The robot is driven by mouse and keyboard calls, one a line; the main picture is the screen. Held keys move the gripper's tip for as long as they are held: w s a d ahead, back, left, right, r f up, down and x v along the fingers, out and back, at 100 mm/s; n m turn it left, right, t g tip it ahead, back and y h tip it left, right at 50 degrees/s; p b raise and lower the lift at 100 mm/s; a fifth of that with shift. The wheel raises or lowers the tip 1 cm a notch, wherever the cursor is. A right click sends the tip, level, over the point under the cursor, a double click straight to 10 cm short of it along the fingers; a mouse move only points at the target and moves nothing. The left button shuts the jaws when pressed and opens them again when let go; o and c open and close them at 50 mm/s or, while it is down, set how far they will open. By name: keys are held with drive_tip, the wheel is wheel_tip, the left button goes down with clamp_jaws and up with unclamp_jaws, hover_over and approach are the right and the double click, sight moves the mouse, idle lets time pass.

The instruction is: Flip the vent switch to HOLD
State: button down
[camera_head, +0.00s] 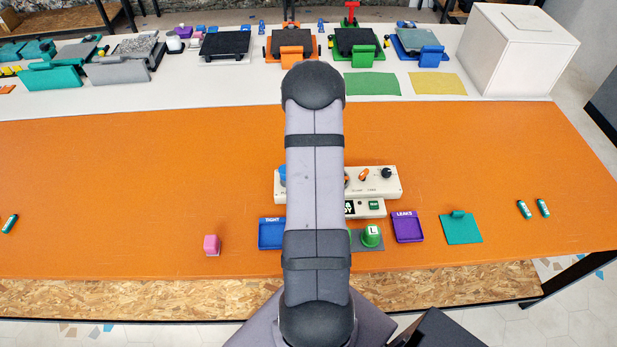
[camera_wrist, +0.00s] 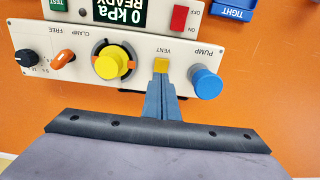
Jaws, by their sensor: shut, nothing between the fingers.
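The cream control panel (camera_head: 380,174) stands on the orange mat, its middle hidden behind my arm in the head view. In the wrist view the panel (camera_wrist: 140,45) appears upside down. The yellow vent switch (camera_wrist: 161,65) sits below the word VENT, between a yellow knob and the blue PUMP knob. My gripper (camera_wrist: 161,82) is shut and empty, its tips right at the switch's near end. I cannot tell whether they touch it. No HOLD marking is readable, and the switch's setting is unclear. The head view hides my gripper behind the arm.
Beside the switch are the blue pump knob (camera_wrist: 206,82), yellow knob (camera_wrist: 112,62) and orange clamp lever (camera_wrist: 64,59). The display (camera_wrist: 118,12) reads 0 kPa READY, near a red switch (camera_wrist: 180,18). Blue (camera_head: 271,234) and purple (camera_head: 407,227) trays stand nearer. The mat's left is mostly clear.

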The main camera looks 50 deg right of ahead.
wheel_tip(320, 180, up, 5)
drive_tip(key=p, duration=0.3)
drive_tip(key=shift+r+p, duration=0.2)
drive_tip(key=shift+p, duration=0.1)
idle(0.4)
drive_tip(key=shift+w+d+f, duration=0.1)
drive_tip(key=shift+f, duration=0.05)
drive_tip(key=shift+g+y, duration=0.6)
drive_tip(key=shift+y, duration=0.1)
drive_tip(key=s+a+f, duration=0.1)
drive_tip(key=s+a, duration=0.1)
drive_tip(key=s+a+f, duration=0.1)
drive_tip(key=s+a, duration=0.1)
drive_tip(key=s+a+f, duration=0.2)
drive_tip(key=shift+a, duration=0.2)
drive_tip(key=s+a+r+n+g, duration=0.1)
drive_tip(key=s+a+r+n, duration=0.3)
drive_tip(key=a, duration=0.7)
drive_tip(key=s+a+r+n, duration=0.1)
drive_tip(key=s+a+r, duration=0.4)
drive_tip(key=a, duration=0.6)
drive_tip(key=w+a+r+n+t+h, duration=0.1)
drive_tip(key=w+a+r+n+t, duration=0.1)
drive_tip(key=w+a+r+n, duration=0.2)
drive_tip(key=a, duration=0.2)
drive_tip(key=shift+a, duration=0.35)
